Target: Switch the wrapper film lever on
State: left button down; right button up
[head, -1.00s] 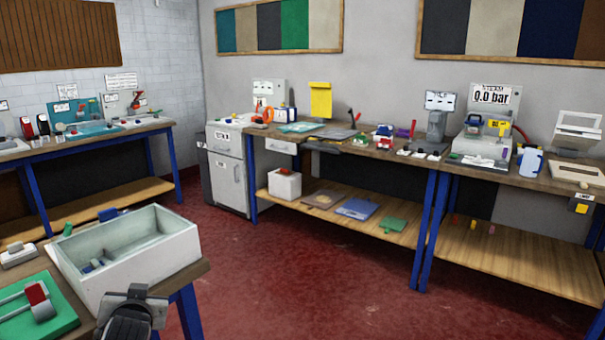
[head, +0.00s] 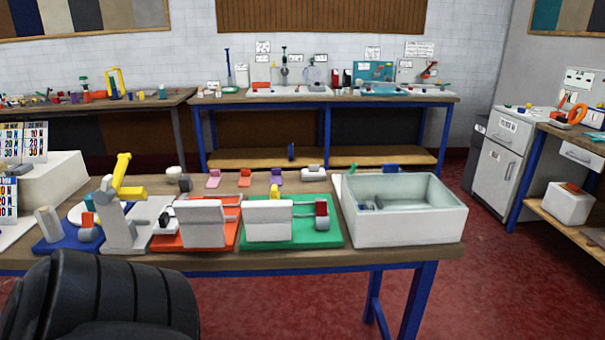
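No label that I can read marks the wrapper film lever, so I cannot tell which lever it is. On the near table a yellow lever (head: 122,178) stands raised on a white upright machine (head: 121,228). On the back bench a red-orange lever (head: 430,69) sits on a small white unit, far off. A black rounded part of my own arm fills the lower left. No fingers of either gripper show.
The near table holds a blue base (head: 66,243), a red board (head: 163,242), a green board (head: 330,236) and a white open bin (head: 400,225). The back bench (head: 330,101) carries several small machines. Red floor (head: 470,285) is clear at right.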

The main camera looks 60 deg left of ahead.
aim_at(87, 217)
jog(key=u, duration=1.35)
jog(key=k, duration=0.2)
jog(key=u, duration=1.6)
jog(key=i, duration=0.5)
jog(key=u, duration=1.4)
jog(key=i, duration=1)
jog(key=z, duration=2.8)
